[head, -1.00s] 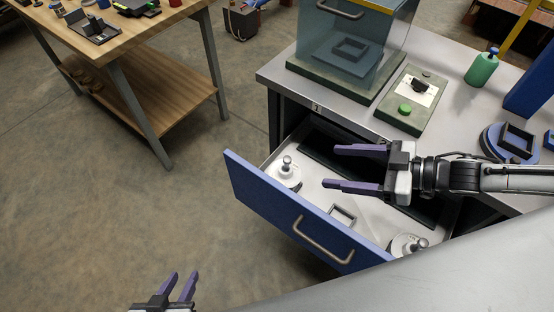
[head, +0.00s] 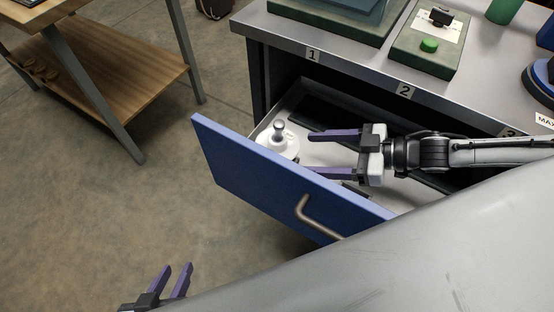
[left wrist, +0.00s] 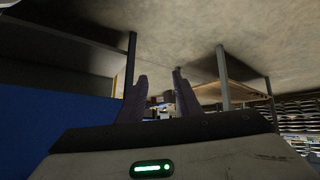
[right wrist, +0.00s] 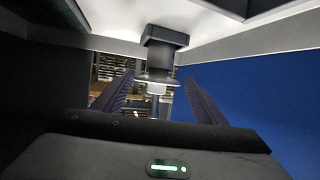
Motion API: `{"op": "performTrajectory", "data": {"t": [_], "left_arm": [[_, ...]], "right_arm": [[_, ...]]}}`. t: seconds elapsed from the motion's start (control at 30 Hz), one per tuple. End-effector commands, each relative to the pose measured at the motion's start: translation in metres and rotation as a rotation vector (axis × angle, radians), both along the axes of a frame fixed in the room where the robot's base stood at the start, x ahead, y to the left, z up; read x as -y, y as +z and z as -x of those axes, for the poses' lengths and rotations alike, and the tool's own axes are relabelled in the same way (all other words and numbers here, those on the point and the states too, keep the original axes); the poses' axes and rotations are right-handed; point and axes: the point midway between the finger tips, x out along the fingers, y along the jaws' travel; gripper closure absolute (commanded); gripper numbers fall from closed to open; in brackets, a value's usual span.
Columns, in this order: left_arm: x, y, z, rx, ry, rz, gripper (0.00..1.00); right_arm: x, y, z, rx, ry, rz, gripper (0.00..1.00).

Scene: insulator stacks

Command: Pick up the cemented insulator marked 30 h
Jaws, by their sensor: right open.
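A white insulator (head: 284,144) with a grey metal pin stands upright in the left end of the open drawer; no marking on it is readable. My right gripper (head: 305,153) is over the drawer, open and empty, its purple fingers pointing left, with the tips a little right of the insulator. In the right wrist view a shaded pin-and-disc shape (right wrist: 157,78), seemingly an insulator, shows between and beyond the fingertips. My left gripper (head: 178,267) is open and empty, low at the left, outside the drawer over the floor.
The drawer's blue front (head: 265,175) with a curved handle (head: 315,220) stands between my grippers. The grey bench top (head: 350,58) with number labels overhangs the drawer. A wooden table (head: 120,90) stands at left. A dark square frame (head: 355,188) lies partly hidden in the drawer.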

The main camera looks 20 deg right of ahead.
Motion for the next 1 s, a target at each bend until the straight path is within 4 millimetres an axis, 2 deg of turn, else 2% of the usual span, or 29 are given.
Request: {"op": "performTrajectory", "data": {"t": [0.1,0.3,0.5,0.63,0.93,1.0], "left_arm": [[0.001,-0.001,0.000,0.004,0.002,0.005,0.69],[0.001,0.002,-0.004,0.018,0.004,0.012,0.69],[0.002,-0.008,-0.005,0.022,0.011,0.023,0.69],[0.003,-0.007,-0.005,0.027,0.015,0.030,0.69],[0.004,-0.002,-0.005,0.034,0.016,0.035,0.69],[0.004,-0.002,-0.004,0.033,0.016,0.035,0.69]], "right_arm": [[-0.015,-0.008,-0.011,0.001,0.001,-0.002,0.34],[-0.025,-0.015,-0.019,0.000,0.000,0.000,0.34],[-0.043,-0.034,-0.033,0.000,0.001,-0.001,0.34],[-0.055,-0.039,-0.042,0.000,0.001,-0.001,0.34],[-0.059,-0.040,-0.045,0.000,-0.001,0.001,0.34],[-0.059,-0.040,-0.045,0.000,-0.001,0.001,0.44]]}}
